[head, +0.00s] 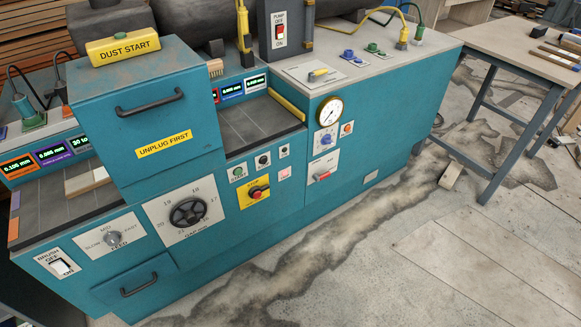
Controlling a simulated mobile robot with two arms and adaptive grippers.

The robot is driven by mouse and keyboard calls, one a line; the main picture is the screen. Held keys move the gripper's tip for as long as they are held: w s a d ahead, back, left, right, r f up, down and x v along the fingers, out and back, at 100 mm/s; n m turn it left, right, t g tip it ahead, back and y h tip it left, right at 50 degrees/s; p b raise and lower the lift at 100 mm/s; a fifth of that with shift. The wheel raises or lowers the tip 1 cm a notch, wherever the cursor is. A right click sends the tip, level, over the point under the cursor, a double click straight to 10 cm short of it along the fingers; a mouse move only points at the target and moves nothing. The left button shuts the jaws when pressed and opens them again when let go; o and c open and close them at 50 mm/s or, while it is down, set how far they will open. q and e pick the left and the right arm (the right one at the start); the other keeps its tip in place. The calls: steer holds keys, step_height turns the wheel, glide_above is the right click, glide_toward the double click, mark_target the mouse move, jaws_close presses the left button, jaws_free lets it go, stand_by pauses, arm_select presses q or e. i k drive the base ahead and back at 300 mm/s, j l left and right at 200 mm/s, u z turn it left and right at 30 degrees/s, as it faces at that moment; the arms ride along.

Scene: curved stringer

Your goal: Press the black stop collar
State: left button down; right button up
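A yellow plate (246,201) sits low on the teal machine's front. On it is a red round button (256,195) with a dark part beside and around it, which looks like the black stop collar (262,189). The detail is small, and I cannot tell the collar's exact shape. A separate black round button (263,160) on a white plate is just above it. Neither of my grippers shows in the head view, and nothing touches the plate.
Around the plate are a green button (238,173), a white plate with a pink button (284,173), and a large black handwheel (188,212) to the left. A gauge (330,112) is to the upper right. The floor in front is clear. A workbench (510,50) stands right.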

mark_target(253, 190)
steer(key=i+l, duration=0.2)
steer(key=i+l+u, duration=0.1)
steer(key=l, duration=0.35)
steer(key=i+l, duration=0.25)
steer(key=i+l+u, duration=0.1)
steer(key=l, duration=0.3)
steer(key=i+l, duration=0.2)
steer(key=l+u, duration=0.05)
steer(key=l, duration=0.05)
